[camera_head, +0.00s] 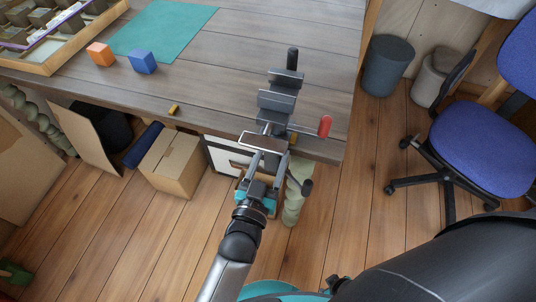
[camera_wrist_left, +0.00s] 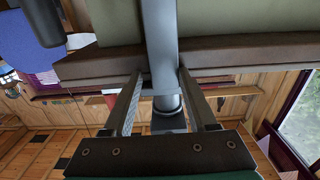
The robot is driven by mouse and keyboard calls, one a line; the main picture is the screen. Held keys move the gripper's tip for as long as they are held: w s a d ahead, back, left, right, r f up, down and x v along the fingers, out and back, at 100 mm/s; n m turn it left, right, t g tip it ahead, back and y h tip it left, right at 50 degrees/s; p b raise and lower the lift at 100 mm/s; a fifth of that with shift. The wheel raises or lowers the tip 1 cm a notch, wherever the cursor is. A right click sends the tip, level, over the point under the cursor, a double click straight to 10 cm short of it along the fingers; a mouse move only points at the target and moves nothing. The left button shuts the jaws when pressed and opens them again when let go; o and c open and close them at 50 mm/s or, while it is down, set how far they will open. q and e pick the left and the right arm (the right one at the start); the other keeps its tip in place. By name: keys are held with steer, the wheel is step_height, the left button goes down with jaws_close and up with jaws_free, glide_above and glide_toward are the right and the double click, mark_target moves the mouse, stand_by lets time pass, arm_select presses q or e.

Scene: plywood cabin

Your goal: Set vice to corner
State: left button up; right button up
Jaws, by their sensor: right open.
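The dark grey vice (camera_head: 281,101) stands at the front edge of the table, a little left of its front right corner (camera_head: 340,158). A red-ended part (camera_head: 325,126) sticks out at its right.
On the table are an orange cube (camera_head: 100,54), a blue cube (camera_head: 142,61), a teal mat (camera_head: 165,28) and a wooden tray (camera_head: 50,66). A cardboard box (camera_head: 172,163) stands below. A blue chair (camera_head: 480,155) and grey bins (camera_head: 388,66) are at right. Floor between is free.

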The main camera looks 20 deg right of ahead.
arm_select(q)
steer(key=shift+o, duration=1.4)
steer(key=shift+a, duration=0.1)
